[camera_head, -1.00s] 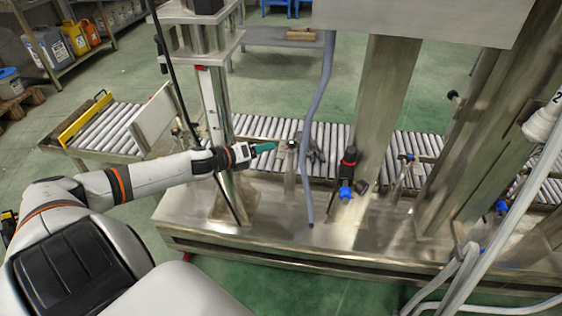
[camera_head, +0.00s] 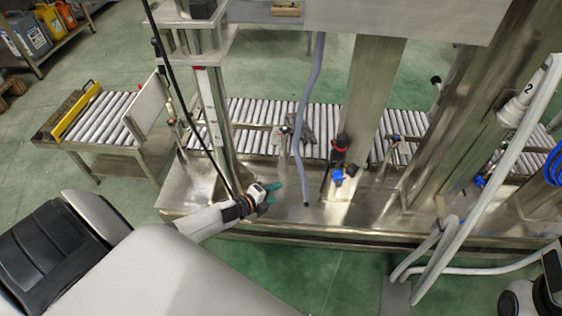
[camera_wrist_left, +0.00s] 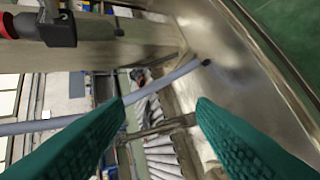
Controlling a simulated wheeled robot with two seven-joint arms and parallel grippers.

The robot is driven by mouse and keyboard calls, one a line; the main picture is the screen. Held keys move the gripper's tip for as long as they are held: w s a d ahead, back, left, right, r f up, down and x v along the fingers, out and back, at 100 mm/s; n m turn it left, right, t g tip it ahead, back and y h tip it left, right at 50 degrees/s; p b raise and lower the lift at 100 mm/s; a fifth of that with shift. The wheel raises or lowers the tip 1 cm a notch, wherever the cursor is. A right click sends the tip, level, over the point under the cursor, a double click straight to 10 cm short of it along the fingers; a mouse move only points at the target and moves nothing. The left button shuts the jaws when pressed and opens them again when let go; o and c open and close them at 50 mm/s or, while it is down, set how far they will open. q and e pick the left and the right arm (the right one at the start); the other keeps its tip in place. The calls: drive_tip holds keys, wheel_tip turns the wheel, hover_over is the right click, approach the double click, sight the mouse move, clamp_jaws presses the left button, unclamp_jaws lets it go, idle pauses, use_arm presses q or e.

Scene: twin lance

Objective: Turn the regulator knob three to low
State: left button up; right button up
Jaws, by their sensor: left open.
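A regulator (camera_head: 340,158) with a black and red body and a blue part (camera_head: 338,177) stands on the steel machine base, right of the hanging grey hose. I cannot read a number or setting on it. A red and black part (camera_wrist_left: 45,27), likely of this regulator, shows at the top left of the left wrist view. My left gripper (camera_head: 270,192) is over the front of the base, left of the hose and apart from the regulator. In the left wrist view its teal fingers (camera_wrist_left: 162,112) are spread with nothing held between them. My right gripper is not visible.
The grey hose (camera_head: 304,120) hangs between my left gripper and the regulator. Steel columns (camera_head: 370,90) rise from the base. A roller conveyor (camera_head: 255,112) runs behind. White pipes (camera_head: 470,225) and another blue fitting (camera_head: 479,181) are at the right.

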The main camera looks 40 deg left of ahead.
use_arm(q)
drive_tip(key=s+d+f+n+p, duration=0.1)
drive_tip(key=d+f, duration=0.1)
drive_tip(key=d, duration=0.3)
drive_tip(key=shift+s+d+n+g, duration=0.25)
drive_tip(key=shift+d+n+g, duration=0.05)
drive_tip(key=shift+d, duration=0.1)
drive_tip(key=shift+f, duration=0.1)
